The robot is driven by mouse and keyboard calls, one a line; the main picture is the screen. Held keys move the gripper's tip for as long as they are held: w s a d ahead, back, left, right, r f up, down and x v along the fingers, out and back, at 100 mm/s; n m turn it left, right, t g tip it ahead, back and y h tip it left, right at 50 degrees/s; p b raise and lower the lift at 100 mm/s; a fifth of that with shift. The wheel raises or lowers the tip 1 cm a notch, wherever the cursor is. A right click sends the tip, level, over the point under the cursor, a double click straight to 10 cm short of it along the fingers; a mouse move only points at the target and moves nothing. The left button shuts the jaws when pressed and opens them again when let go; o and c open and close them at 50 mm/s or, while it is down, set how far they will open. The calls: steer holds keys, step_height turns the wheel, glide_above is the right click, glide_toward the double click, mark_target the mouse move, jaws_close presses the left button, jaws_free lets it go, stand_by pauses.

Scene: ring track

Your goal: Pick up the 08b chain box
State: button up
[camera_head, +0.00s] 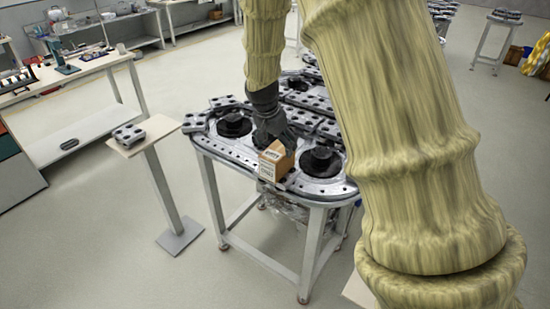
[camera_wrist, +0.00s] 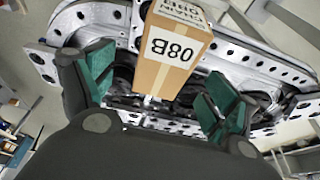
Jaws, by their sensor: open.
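The 08b chain box (camera_head: 276,162) is a small brown carton with white labels. It sits on the near edge of the ring track table (camera_head: 238,153). In the wrist view the box (camera_wrist: 176,62) shows its "08B" label upside down, at the top centre. My gripper (camera_head: 270,137) is above and just behind the box in the head view. In the wrist view my gripper (camera_wrist: 155,90) has its green-padded fingers spread wide on both sides of the box, with gaps. The box's far end is cut off by the top of the wrist view.
Black round hubs (camera_head: 320,160) and metal track plates crowd the table around the box. A small stand (camera_head: 143,134) with a perforated block is at left. A white workbench (camera_head: 68,78) stands at the back left. Open floor lies in front.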

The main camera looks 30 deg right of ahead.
mark_target(279, 151)
steer(key=shift+d+f, duration=0.3)
steer(key=shift+f, duration=0.2)
steer(key=shift+d+f, duration=0.25)
steer(key=shift+f, duration=0.2)
steer(key=shift+p+x, duration=0.7)
steer(key=shift+x, duration=0.15)
steer(key=f, duration=0.1)
steer(key=w+f+p, duration=0.1)
steer(key=shift+w+d+f, duration=0.1)
steer(key=shift+f, duration=0.2)
steer(key=shift+p+x, duration=0.4)
steer(key=shift+x, duration=0.55)
steer(key=shift+f, duration=0.2)
steer(key=c, duration=1.7)
